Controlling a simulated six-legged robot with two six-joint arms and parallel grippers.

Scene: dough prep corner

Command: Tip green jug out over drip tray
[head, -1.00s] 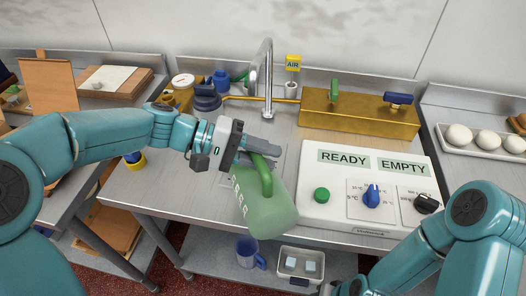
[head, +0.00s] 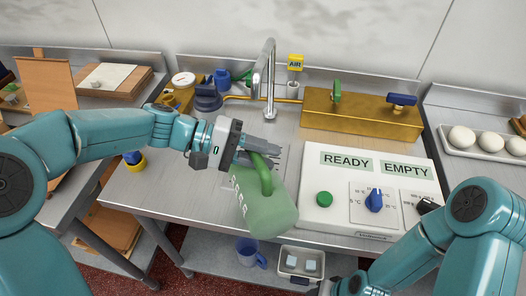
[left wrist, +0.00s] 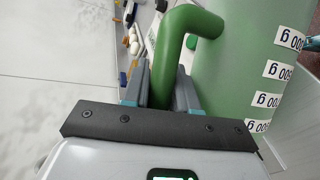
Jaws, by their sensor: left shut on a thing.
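The green jug (head: 264,208) is in the middle of the head view, over the front part of the steel worktop, and leans in the picture. In the left wrist view the handle (left wrist: 185,30) lies between the two fingers (left wrist: 164,92), and gram marks show on the jug's wall (left wrist: 235,70). What is inside the jug is hidden. A grey slotted plate, perhaps the drip tray (head: 281,155), shows partly behind the jug and gripper.
A tap (head: 268,85) stands behind the gripper. A white panel (head: 322,222) with READY and EMPTY signs and knobs lies close to the right of the jug. A brass box (head: 350,115) is behind it. A blue mug (head: 250,253) and small tray (head: 301,262) sit below.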

